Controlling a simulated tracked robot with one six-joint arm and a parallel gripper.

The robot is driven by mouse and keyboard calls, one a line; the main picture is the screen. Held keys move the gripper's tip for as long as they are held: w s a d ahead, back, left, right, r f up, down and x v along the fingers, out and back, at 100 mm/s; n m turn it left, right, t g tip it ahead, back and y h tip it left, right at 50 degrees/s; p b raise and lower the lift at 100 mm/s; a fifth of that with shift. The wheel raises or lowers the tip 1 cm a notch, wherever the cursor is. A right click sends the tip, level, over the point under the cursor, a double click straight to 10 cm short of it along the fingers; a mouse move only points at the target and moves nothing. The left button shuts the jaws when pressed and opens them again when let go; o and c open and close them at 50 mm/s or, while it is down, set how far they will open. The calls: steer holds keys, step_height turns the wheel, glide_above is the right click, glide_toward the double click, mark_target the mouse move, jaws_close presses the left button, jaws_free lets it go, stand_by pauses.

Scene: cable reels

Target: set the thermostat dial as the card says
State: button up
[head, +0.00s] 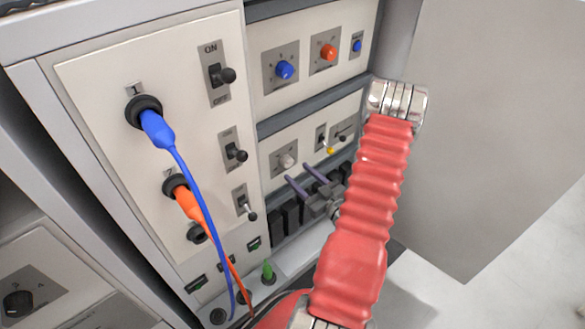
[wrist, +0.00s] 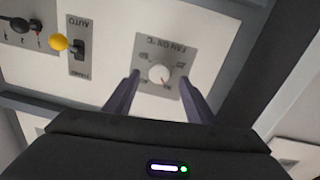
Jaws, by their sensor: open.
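The thermostat dial (head: 286,161) is a white knob on a grey plate in the lower right panel. My gripper (head: 297,173) has two dark purple fingers. They are open and point at the dial. In the wrist view the fingertips lie on either side of the dial, apart from it; I cannot tell how far they are from the panel. No readable card shows in either view.
A yellow-tipped switch (wrist: 59,42) sits beside the dial plate. Above are a blue knob (head: 285,70) and an orange knob (head: 329,52). A blue cable (head: 187,180) and an orange cable (head: 188,203) hang at left. An open grey door (head: 480,120) stands at right.

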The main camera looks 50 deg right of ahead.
mark_target(289, 165)
steer(key=shift+w+d, duration=0.2)
steer(key=shift+w, duration=0.9)
steer(key=shift+w+d, duration=0.15)
steer(key=shift+w, duration=0.95)
steer(key=shift+c, duration=0.3)
steer(key=c, duration=1)
steer(key=shift+m, duration=0.4)
steer(key=o, duration=1.1)
steer(key=shift+c, duration=0.2)
steer(key=s+a, duration=0.2)
steer(key=s, duration=1.1)
steer(key=shift+s, duration=0.3)
